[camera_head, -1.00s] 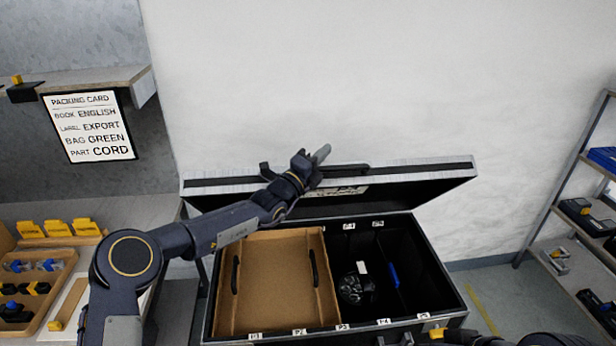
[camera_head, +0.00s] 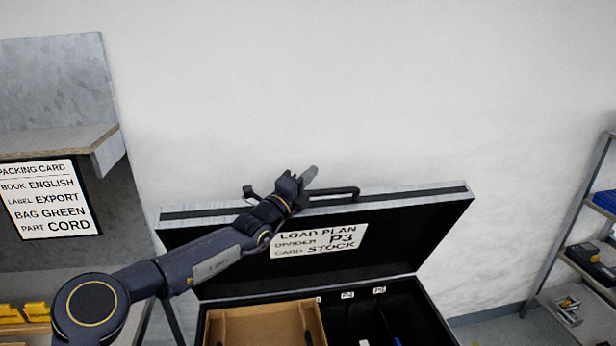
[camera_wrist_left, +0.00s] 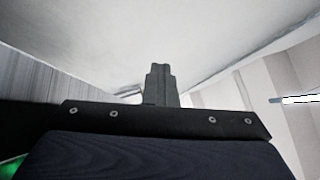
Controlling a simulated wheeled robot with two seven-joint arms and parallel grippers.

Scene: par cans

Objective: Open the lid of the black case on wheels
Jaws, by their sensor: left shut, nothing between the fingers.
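The lid (camera_head: 425,228) of the black case (camera_head: 432,318) stands raised at the back, its dark inside facing me. A white load plan label (camera_head: 318,241) on it reads divider P3, card stock. A dark handle (camera_head: 345,191) shows at the lid's top edge. My left gripper (camera_head: 310,176) is shut and empty at that edge, beside the handle; I cannot tell whether it touches the lid. Its shut fingers also show in the left wrist view (camera_wrist_left: 161,85). My left forearm crosses the lid's left part. The case's front and wheels are out of view.
A brown tray (camera_head: 262,325) sits in the case's left part, beside dark compartments. A packing card (camera_head: 45,200) hangs at the left by a shelf (camera_head: 62,142). Yellow items (camera_head: 22,312) lie at lower left. A rack (camera_head: 575,235) stands at right. The wall behind is bare.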

